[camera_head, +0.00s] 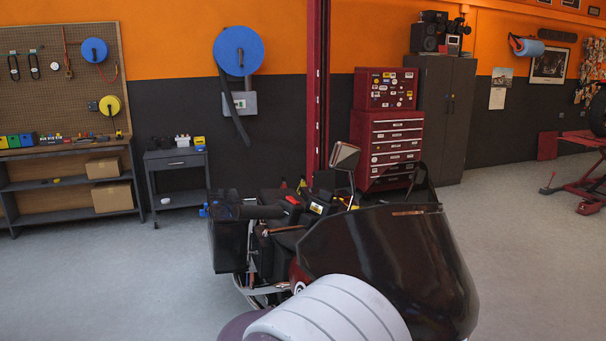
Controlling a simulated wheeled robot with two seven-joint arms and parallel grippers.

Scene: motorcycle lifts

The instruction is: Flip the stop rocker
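A motorcycle stands in front of me, with a large dark glossy windscreen or fairing (385,255). Behind it is the handlebar area, with a black grip (258,212) at the left and a mirror (344,156) standing up. A small red part (292,199) shows among the dark controls, with yellow bits near it. It is too small to tell whether this is the stop rocker or which way it is set.
A white, grey-striped rounded form (335,312) fills the bottom middle. A red post (317,90) rises behind the motorcycle. Behind are a red tool chest (391,140), a grey cabinet (442,115), a small cart (176,163) and a workbench (65,150). The floor at left is clear.

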